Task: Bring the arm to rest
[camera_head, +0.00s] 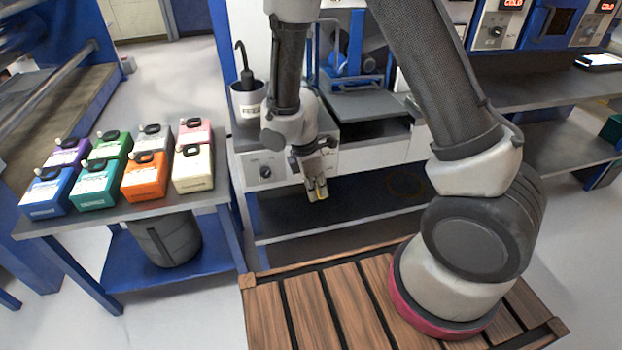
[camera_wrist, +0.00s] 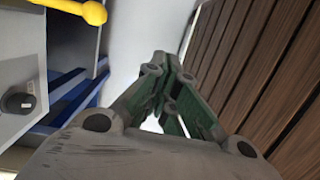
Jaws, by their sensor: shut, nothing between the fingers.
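My arm rises from its red-ringed base on the slatted wooden platform (camera_head: 335,300) and bends over, with the forearm hanging down. My gripper (camera_head: 318,190) points downward in front of the workbench with the grey press-like machine (camera_head: 360,105). It is shut and empty, apart from the bench front. In the wrist view my gripper (camera_wrist: 165,70) shows its green-lined fingers together, with nothing between them. A yellow rounded handle (camera_wrist: 80,8) shows at the upper left of that view. A small yellow patch shows at the gripper tip in the head view; I cannot tell if it is the same thing.
A side table (camera_head: 130,208) at the left holds several coloured canisters. A dark bin (camera_head: 165,240) stands beneath it. A pot (camera_head: 248,100) with a hooked black tool stands on the bench. Control units (camera_head: 498,25) line the back right. Pale floor (camera_head: 190,310) is open at the front left.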

